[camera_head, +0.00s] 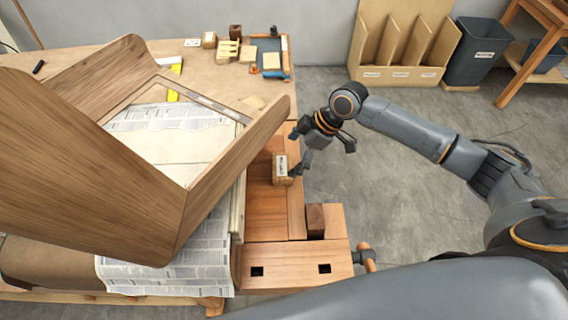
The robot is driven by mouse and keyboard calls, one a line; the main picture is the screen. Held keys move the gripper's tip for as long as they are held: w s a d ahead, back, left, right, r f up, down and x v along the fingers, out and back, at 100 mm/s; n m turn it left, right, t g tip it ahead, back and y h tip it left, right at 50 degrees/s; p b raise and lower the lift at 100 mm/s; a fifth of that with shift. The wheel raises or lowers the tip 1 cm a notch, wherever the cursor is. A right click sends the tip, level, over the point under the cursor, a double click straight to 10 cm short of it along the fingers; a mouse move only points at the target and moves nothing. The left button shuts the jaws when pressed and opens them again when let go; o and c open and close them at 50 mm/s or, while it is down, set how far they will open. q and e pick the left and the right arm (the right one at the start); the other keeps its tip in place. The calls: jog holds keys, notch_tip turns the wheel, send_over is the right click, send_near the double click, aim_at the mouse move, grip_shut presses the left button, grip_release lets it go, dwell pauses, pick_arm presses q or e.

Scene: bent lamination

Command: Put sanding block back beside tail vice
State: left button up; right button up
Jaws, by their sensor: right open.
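The sanding block (281,169), a small wooden block with a pale label, sits on the reddish-brown strip at the bench's right side. The tail vice (290,264) is the wooden jaw section at the bench's front right corner, with a handle (366,258) at its right. My right gripper (322,158) is open and empty, just right of the block. One finger reaches down close to the block's right side; I cannot tell whether it touches. My left gripper is not in view.
A large bent wooden lamination (90,165) fills the bench's left side, over newspaper (205,248). A dark wood block (315,221) stands between the sanding block and the vice. A blue-edged tray (270,72) lies at the back. Open floor lies right of the bench.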

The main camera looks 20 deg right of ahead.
jog(key=v, duration=0.6)
jog(key=shift+b, duration=0.45)
jog(key=shift+d, duration=0.2)
